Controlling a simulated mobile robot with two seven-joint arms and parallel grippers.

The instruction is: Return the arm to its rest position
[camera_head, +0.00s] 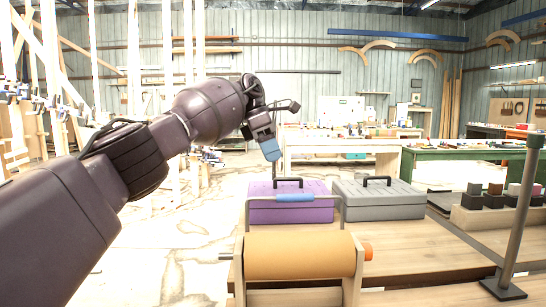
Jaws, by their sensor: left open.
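My left arm (195,118) comes in from the left and reaches up across the upper middle of the head view. Its gripper (271,155) hangs at the arm's end, pointing down, with a blue part near the tip. It is open, and nothing shows in it. It appears in front of the purple toolbox (262,211) and just above it in the picture; the exact gap cannot be told. My right gripper is not in view.
A grey toolbox (380,202) stands beside the purple one on the wooden bench (422,250). In front is a tan roller (300,255) in a frame with a blue-gripped handle. A dark post (517,215) rises at the right. Open floor (170,260) lies left of the bench.

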